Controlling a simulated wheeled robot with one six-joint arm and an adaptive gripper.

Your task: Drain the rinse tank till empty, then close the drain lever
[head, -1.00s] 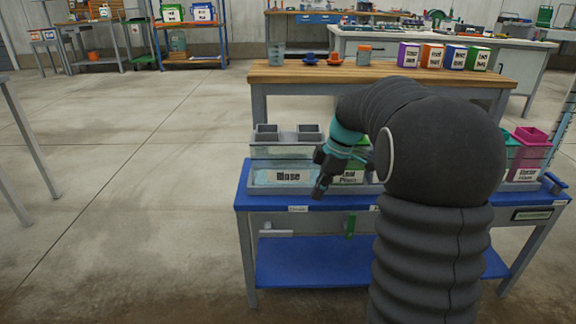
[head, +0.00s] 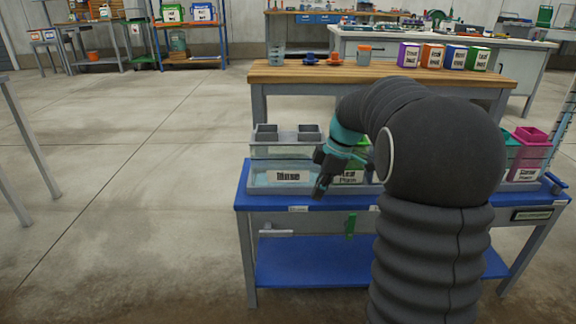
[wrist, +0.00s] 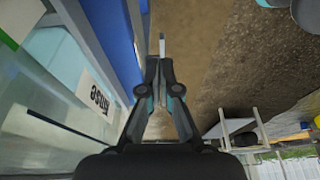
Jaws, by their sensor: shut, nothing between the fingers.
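The clear rinse tank (head: 258,181) with its white label stands at the left of the blue-topped bench and also shows in the wrist view (wrist: 40,125). Pale blue liquid seems to show low in it; its exact level is unclear. A light grey lever (head: 276,233) lies horizontal below the bench edge, under a small white tag. My gripper (head: 320,190) is shut and empty, pointing down in front of the bench, right of the rinse label. In the wrist view, a thin pale bar (wrist: 162,46) shows just beyond my fingertips (wrist: 158,64); contact cannot be told.
A green lever (head: 350,225) hangs down farther right under the bench. A second tank with a green-edged label (head: 350,177) is partly behind my arm. A pink container (head: 530,137) stands at the right. A wooden-topped table (head: 300,73) is behind. The floor at left is clear.

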